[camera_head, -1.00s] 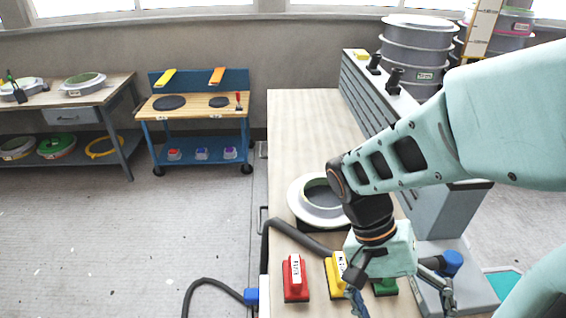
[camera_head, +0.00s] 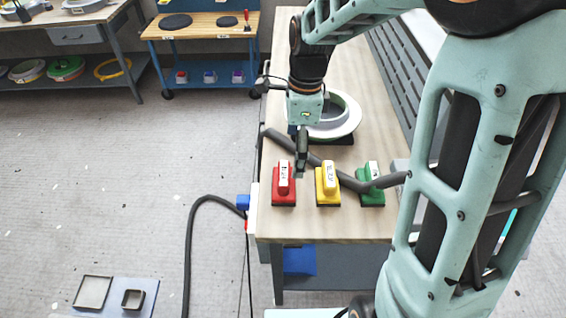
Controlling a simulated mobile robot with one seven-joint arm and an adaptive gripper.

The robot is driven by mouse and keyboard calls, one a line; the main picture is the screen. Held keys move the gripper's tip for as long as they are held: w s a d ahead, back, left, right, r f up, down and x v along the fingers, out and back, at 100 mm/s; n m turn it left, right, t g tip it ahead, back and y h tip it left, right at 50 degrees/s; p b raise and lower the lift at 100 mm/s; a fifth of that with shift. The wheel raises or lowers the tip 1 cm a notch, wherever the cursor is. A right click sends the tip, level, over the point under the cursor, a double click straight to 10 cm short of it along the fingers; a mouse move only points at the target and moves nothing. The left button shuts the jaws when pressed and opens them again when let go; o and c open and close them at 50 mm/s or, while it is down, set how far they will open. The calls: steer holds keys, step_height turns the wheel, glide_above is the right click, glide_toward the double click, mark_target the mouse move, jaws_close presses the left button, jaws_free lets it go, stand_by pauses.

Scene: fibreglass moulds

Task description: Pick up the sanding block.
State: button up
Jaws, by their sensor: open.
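Three sanding blocks stand in a row near the front of the wooden bench: a red block (camera_head: 284,188), a yellow block (camera_head: 328,188) and a green block (camera_head: 372,190). Each has a white label with writing too small to read on top of its handle. My gripper (camera_head: 301,170) is open and points down. In the picture its fingers come between the red and yellow blocks, near the red one's upper right. I see no block in it. How high it is above the bench is hard to tell.
A grey hose (camera_head: 345,181) crosses the bench just behind the blocks and passes behind my fingers. A round white mould (camera_head: 347,122) stands farther back, partly hidden by my wrist. A perforated grey panel (camera_head: 392,80) borders the bench at right. The bench's front strip is clear.

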mark_target(284, 173)
steer(key=shift+w+a+f+m, duration=0.2)
steer(key=shift+w+a+m, duration=0.2)
steer(key=shift+w+a, duration=0.25)
steer(key=f, duration=0.5)
steer(key=shift+a, duration=0.3)
steer(key=shift+s+a+f+p, duration=0.1)
steer(key=shift+a+f+p, duration=0.1)
steer(key=shift+f, duration=0.7)
steer(key=shift+a+f+p, duration=0.1)
steer(key=shift+f+p, duration=0.05)
steer(key=shift+f, duration=0.7)
steer(key=shift+s+a+f+p, duration=0.1)
steer(key=shift+f+p, duration=0.1)
steer(key=shift+f, duration=0.7)
steer(key=shift+c, duration=0.2)
steer(key=c, duration=1.3)
